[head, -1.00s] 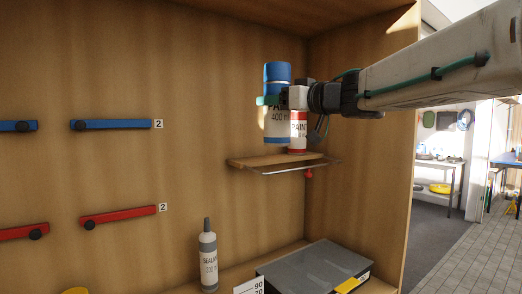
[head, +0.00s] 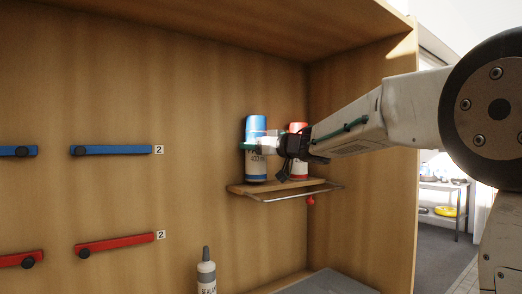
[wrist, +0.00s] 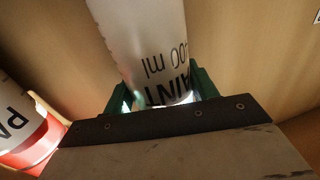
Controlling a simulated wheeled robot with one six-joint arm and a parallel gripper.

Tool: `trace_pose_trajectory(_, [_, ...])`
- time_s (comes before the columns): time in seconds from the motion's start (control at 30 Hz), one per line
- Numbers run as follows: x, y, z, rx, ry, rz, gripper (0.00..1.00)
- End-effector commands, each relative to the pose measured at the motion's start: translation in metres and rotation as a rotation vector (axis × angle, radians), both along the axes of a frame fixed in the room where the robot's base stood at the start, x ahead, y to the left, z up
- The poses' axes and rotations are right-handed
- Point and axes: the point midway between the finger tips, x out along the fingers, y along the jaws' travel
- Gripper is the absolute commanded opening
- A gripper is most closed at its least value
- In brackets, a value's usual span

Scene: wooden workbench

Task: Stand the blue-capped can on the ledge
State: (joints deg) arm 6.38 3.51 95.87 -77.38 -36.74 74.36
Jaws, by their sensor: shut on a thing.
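The blue-capped can (head: 256,128) is upright at the left part of the wooden ledge (head: 283,189) in the head view. Its base is at the height of the ledge top; I cannot tell whether it touches. My gripper (head: 250,146) is shut around the can's upper body, with the green fingers on either side. In the wrist view the can's white printed body (wrist: 150,50) is between the green fingers (wrist: 165,95); its cap is hidden there.
A red-capped paint can (head: 299,168) stands on the ledge right of the held can, partly behind my gripper; it also shows in the wrist view (wrist: 30,140). A rail (head: 300,195) runs along the ledge front. A sealant bottle (head: 206,272) stands below.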

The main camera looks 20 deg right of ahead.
Motion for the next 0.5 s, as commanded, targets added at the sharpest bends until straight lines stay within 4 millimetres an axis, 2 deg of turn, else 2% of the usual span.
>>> trace_pose_trajectory(0.1, [-0.0005,-0.0012,-0.0081,0.001,-0.002,-0.002,0.24])
trace_pose_trajectory(0.47, [-0.0006,-0.0012,-0.0114,0.0,-0.002,-0.001,0.24])
trace_pose_trajectory(0.5, [-0.0005,-0.0013,-0.0124,0.001,-0.002,-0.002,0.63])
